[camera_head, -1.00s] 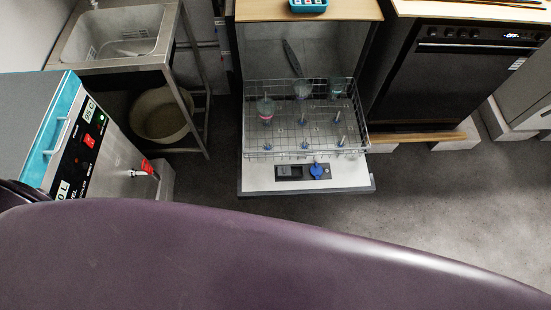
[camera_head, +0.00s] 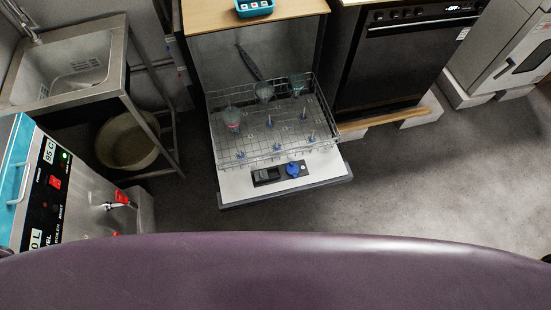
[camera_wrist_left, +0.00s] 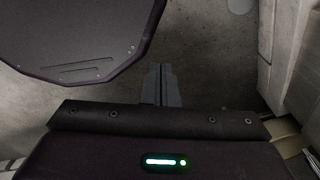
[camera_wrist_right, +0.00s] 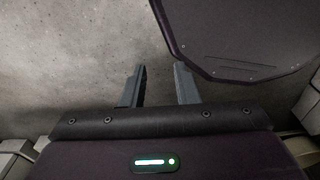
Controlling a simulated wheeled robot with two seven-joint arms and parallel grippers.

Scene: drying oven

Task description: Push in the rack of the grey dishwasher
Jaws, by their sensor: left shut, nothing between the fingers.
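The grey dishwasher (camera_head: 325,190) stands ahead in the head view with its door folded down. Its wire rack (camera_head: 262,157) is pulled out over the door and holds several glass vessels, such as one with a reddish part (camera_head: 232,120), among blue-tipped pegs. My left gripper (camera_wrist_left: 161,70) is shut and empty over bare floor in the left wrist view. My right gripper (camera_wrist_right: 159,70) is open and empty over floor in the right wrist view. Neither gripper shows in the head view; both are away from the rack.
A sink (camera_head: 65,72) on a metal frame and a bucket (camera_head: 127,140) stand left of the dishwasher. A water boiler (camera_head: 55,190) with a red tap is at near left. A black oven (camera_head: 400,65) stands to the right. Floor (camera_head: 430,170) is clear at right.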

